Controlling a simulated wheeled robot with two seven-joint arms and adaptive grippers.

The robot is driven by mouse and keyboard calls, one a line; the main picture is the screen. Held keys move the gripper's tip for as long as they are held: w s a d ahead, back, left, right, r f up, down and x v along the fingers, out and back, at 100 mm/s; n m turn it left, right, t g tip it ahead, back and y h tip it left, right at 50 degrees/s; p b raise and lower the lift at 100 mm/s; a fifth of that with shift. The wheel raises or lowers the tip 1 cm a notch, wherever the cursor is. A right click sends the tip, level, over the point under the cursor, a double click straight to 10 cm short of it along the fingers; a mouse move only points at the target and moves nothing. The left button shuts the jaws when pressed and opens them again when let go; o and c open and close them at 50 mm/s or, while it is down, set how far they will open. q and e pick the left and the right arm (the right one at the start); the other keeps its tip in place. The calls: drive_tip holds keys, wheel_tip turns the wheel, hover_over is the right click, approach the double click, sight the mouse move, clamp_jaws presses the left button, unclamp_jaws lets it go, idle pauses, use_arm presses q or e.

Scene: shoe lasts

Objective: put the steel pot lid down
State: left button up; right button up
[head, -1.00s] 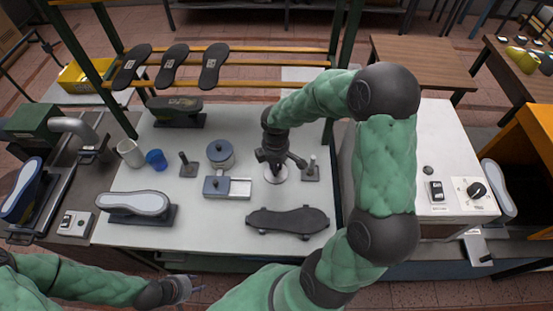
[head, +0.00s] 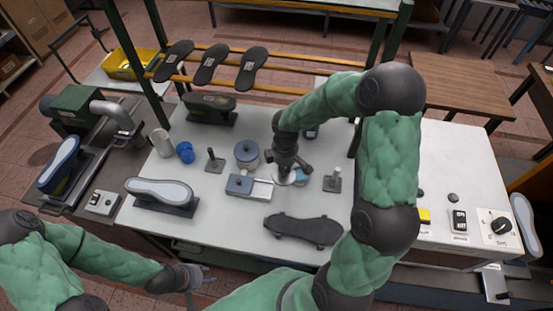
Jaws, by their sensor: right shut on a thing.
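The steel pot lid (head: 285,181) is a pale round disc at the right middle of the grey table (head: 232,223). My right gripper (head: 287,166) points down over the lid and is shut on it, hiding most of its top. I cannot tell whether the lid touches the table. A small light-blue patch shows at its right edge. A grey-blue round pot (head: 247,154) stands to the left of the lid. My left gripper (head: 200,275) is off the table's front edge, empty, with its fingers seemingly apart.
A blue-grey box with a metal plate (head: 248,187) sits just left of the lid. A small post stand (head: 332,181) is to its right. A shoe last (head: 160,191), blue cup (head: 185,152) and white mug (head: 161,142) are further left.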

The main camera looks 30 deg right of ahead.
drive_tip(key=w+d+f, duration=0.1)
drive_tip(key=w+f, duration=0.2)
drive_tip(key=w, duration=0.2)
drive_tip(key=w+d+f+p, duration=0.1)
drive_tip(key=w+d+f, duration=0.1)
drive_tip(key=w+f, duration=0.2)
drive_tip(key=w+d+f+p, duration=0.1)
drive_tip(key=w+d+f, duration=0.1)
drive_tip(key=w+f, duration=0.2)
drive_tip(key=shift+w+d, duration=0.2)
drive_tip(key=shift+w, duration=0.95)
drive_tip(key=shift+w+d+f, duration=0.25)
drive_tip(key=shift+w+f, duration=0.1)
drive_tip(key=shift+f, duration=0.2)
wheel_tip(320, 180, down, 3)
drive_tip(key=shift+w+f+p, duration=0.1)
drive_tip(key=shift+w+p, duration=0.05)
drive_tip(key=shift+p, duration=0.35)
drive_tip(key=shift+f, duration=0.1)
